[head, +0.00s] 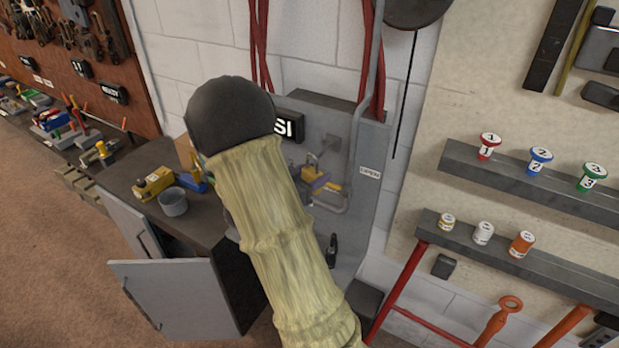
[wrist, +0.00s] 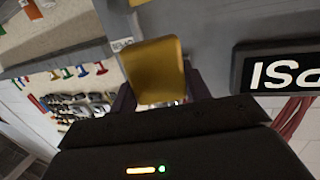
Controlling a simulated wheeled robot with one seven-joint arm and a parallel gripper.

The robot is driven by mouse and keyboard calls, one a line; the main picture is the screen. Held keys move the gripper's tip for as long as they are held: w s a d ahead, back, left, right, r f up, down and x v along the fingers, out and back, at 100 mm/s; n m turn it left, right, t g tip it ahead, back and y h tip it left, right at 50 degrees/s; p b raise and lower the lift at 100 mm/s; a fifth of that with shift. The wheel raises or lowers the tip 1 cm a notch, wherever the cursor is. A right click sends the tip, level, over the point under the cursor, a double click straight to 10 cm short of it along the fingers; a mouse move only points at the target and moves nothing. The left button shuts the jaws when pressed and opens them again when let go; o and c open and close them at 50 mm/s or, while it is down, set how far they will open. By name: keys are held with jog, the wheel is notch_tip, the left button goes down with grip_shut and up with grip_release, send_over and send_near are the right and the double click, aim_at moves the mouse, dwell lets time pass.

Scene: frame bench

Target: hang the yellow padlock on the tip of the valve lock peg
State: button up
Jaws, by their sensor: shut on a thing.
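The yellow padlock (wrist: 158,66) fills the middle of the wrist view, with its flat body between the two dark purple fingers of my gripper (wrist: 155,90). My gripper is shut on it. In the head view my gripper (head: 314,180) is small and partly behind my arm, in front of the grey valve panel (head: 350,232). A thin shackle-like loop shows just above the fingers. A yellow and grey handle lies just to the right and below. I cannot make out the tip of the valve lock peg or whether the padlock touches it.
A black sign (head: 291,128) is on the panel, and an OPEN label (head: 370,172) is at its right edge. A dark cabinet (head: 137,186) with open grey doors stands left, with a grey cup (head: 173,202) on top. Shelves (head: 530,183) with coloured knobs are at right.

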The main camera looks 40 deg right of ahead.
jog(key=shift+w+d+f, duration=0.1)
jog(key=shift+w+d, duration=0.25)
jog(key=shift+d, duration=0.55)
jog(key=shift+w+d+r, duration=0.1)
jog(key=shift+w+d, duration=0.25)
jog(key=shift+d, duration=0.5)
jog(key=shift+w+d+f, duration=0.1)
jog(key=shift+w+d, duration=0.25)
jog(key=shift+d, duration=0.55)
jog(key=shift+w+d+f+b, duration=0.25)
jog(key=shift+d+f+b, duration=0.2)
jog(key=shift+d, duration=0.15)
jog(key=o, duration=1.3)
jog(key=shift+c, duration=0.2)
jog(key=shift+a, duration=0.25)
jog(key=s+a+r+b, duration=0.1)
jog(key=a+b, duration=0.4)
jog(key=a, duration=1.1)
jog(key=shift+s+a+r, duration=0.3)
jog(key=shift+s+a, duration=0.1)
jog(key=shift+s, duration=0.15)
